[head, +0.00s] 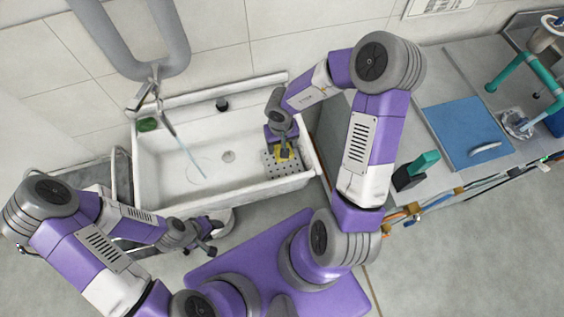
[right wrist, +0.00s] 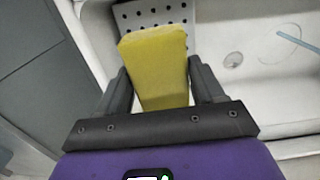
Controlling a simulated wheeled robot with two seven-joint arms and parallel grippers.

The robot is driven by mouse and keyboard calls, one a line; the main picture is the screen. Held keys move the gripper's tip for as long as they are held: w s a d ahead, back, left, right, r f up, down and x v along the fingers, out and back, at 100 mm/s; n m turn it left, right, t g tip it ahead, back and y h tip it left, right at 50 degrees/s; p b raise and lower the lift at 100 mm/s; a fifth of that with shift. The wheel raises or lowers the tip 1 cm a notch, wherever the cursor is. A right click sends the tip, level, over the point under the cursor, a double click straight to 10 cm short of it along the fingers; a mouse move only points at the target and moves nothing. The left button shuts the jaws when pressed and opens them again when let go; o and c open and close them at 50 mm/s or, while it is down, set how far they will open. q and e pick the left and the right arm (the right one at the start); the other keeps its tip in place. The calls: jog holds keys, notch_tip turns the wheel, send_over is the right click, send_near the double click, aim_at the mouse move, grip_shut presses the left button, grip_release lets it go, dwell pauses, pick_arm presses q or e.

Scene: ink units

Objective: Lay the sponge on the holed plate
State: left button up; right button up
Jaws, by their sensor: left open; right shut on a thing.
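The yellow sponge (head: 283,153) is between the fingers of my right gripper (head: 282,147), over the right end of the white sink. The right wrist view shows the sponge (right wrist: 155,62) large, with my right gripper (right wrist: 158,80) shut on its sides. The grey holed plate (head: 292,169) lies at the sink's right end, and it also shows behind the sponge in the right wrist view (right wrist: 150,14). The sponge hides part of the plate; I cannot tell whether they touch. My left gripper (head: 209,237) is open and empty, low in front of the sink.
The sink basin (head: 215,180) holds a thin light-blue stick (head: 190,158) and a drain (head: 228,156). A green item (head: 147,124) sits at its back left corner, beside the tap. A counter on the right bears a blue board (head: 466,132) and a black-and-teal item (head: 415,170).

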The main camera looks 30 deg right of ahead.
jog(key=shift+d+f, duration=0.15)
jog(key=shift+f, duration=0.3)
notch_tip(320, 180, down, 10)
jog(key=b, duration=0.7)
jog(key=shift+r, duration=0.3)
jog(key=o, duration=0.9)
jog(key=shift+o, duration=0.2)
notch_tip(320, 180, up, 12)
jog(key=p, duration=0.7)
jog(key=shift+p, duration=0.4)
